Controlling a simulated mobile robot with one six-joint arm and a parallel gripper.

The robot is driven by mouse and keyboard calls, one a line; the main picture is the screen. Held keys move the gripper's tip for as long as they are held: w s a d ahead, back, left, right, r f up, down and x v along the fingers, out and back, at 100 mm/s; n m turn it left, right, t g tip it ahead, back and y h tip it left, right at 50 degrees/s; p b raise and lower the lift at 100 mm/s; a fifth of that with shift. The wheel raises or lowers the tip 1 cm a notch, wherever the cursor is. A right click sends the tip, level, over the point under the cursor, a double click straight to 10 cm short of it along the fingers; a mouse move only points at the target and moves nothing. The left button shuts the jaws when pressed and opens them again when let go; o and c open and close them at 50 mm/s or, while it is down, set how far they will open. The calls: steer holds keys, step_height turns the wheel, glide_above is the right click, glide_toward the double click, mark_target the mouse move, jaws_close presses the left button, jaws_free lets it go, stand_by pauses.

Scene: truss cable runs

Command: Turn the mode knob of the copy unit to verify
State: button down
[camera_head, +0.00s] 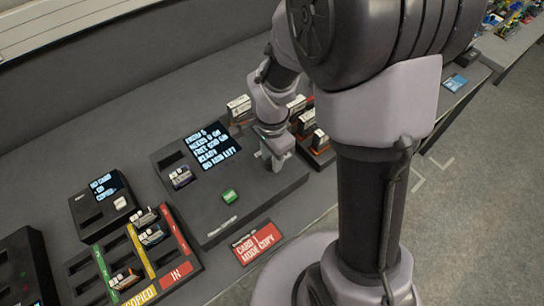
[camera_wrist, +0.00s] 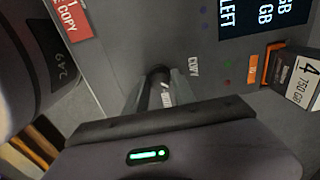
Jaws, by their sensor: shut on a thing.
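The copy unit (camera_head: 225,205) is a dark box with a lit text screen (camera_head: 212,146), a card in a slot at its left and a green button (camera_head: 229,196). My gripper (camera_head: 277,160) reaches down to the unit's right part. In the wrist view, my gripper (camera_wrist: 160,86) is shut on the dark round mode knob (camera_wrist: 158,72), with one finger on each side. A white label reading COPY (camera_wrist: 194,67) is to the right of the knob. Another small white label shows between the fingers, too blurred to read. The knob's pointer is not clear, and the head view hides the knob.
A red sign (camera_head: 257,243) reading CARD 1 MODE COPY lies in front of the unit. Card boxes (camera_head: 239,108) stand behind and right of it. A tray with coloured lanes (camera_head: 133,252) and a small card reader (camera_head: 101,205) are at the left.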

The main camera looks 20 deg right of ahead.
steer(key=c, duration=1)
jaws_free()
steer(key=shift+c, duration=0.2)
step_height(320, 180, up, 17)
steer(key=p, duration=0.7)
steer(key=shift+r, duration=0.2)
steer(key=s+a+r+n+t+y+b, duration=0.1)
steer(key=s+a+r+n+t, duration=0.1)
steer(key=s+n, duration=0.3)
steer(key=s+a+r+n+t+y+b, duration=0.1)
steer(key=s+a+r+n+t+b, duration=0.1)
steer(key=s+r+n, duration=0.3)
steer(key=s+t, duration=0.1)
steer(key=s, duration=0.2)
steer(key=shift+r+t, duration=0.3)
steer(key=shift+t, duration=0.1)
